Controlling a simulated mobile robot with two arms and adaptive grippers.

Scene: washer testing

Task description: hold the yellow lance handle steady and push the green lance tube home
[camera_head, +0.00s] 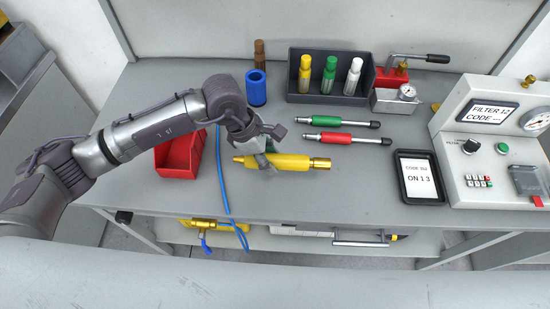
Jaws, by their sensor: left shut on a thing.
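The yellow lance handle (297,162) lies level over the middle of the grey bench, with a brass fitting at its right end. My left gripper (266,152) is shut on its left part from above, and its fingers hide some of the handle. The green lance tube (313,121) lies farther back on the bench, with a thin silver tip at its left and a dark right end. It is apart from the handle. My right gripper is not in view.
A similar red tube (335,137) lies between them. A red bin (181,150) stands left, and a blue hose (220,170) runs over the front edge. Behind are a dark bottle tray (300,97) and a blue cylinder (256,90). A display (416,177) and test console (450,130) stand right.

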